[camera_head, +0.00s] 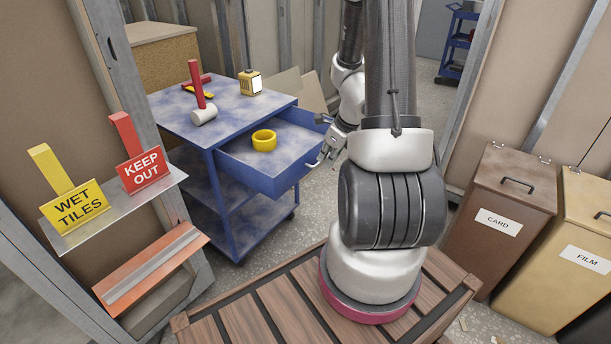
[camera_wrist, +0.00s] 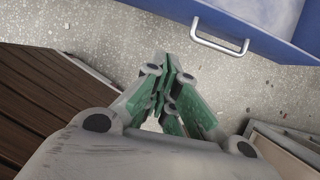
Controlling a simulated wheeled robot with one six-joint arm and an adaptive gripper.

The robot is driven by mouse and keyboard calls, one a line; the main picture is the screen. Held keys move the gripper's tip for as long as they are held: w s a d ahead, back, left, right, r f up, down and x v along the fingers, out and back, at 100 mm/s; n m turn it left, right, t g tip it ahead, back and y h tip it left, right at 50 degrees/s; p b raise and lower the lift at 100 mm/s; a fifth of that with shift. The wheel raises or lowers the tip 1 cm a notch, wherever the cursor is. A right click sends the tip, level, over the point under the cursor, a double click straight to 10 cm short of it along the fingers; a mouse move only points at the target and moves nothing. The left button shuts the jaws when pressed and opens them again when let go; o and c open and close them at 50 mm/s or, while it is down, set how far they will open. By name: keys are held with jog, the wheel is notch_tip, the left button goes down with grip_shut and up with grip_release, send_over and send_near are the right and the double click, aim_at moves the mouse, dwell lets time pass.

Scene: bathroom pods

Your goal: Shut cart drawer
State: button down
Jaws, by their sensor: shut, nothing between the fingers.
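The blue cart (camera_head: 215,112) stands left of my arm in the head view. Its top drawer (camera_head: 287,172) is pulled out toward my arm, and a yellow tape roll (camera_head: 264,140) lies inside. The drawer front and its silver handle (camera_wrist: 221,44) show at the top of the wrist view. My gripper (camera_head: 322,158) is shut and empty beside the drawer front. In the wrist view its green-padded fingers (camera_wrist: 172,75) point toward the floor gap just below the handle, apart from it in the picture. My arm partly hides the area right of the drawer.
A mallet (camera_head: 204,112), a yellow box-shaped device (camera_head: 250,82) and a red tool (camera_head: 196,82) are on the cart top. A sign shelf (camera_head: 115,208) is at left. CARD (camera_head: 500,215) and FILM (camera_head: 575,255) bins stand at right.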

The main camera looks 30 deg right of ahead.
jog(key=w+a+f, duration=0.1)
jog(key=w+f, duration=0.1)
jog(key=f, duration=0.1)
jog(key=w+f, duration=0.3)
jog(key=w+a+f, duration=0.1)
jog(key=w+f, duration=0.1)
jog(key=f, duration=0.1)
jog(key=shift+w+a+f, duration=0.15)
jog(key=shift+a, duration=0.15)
dwell(0.3)
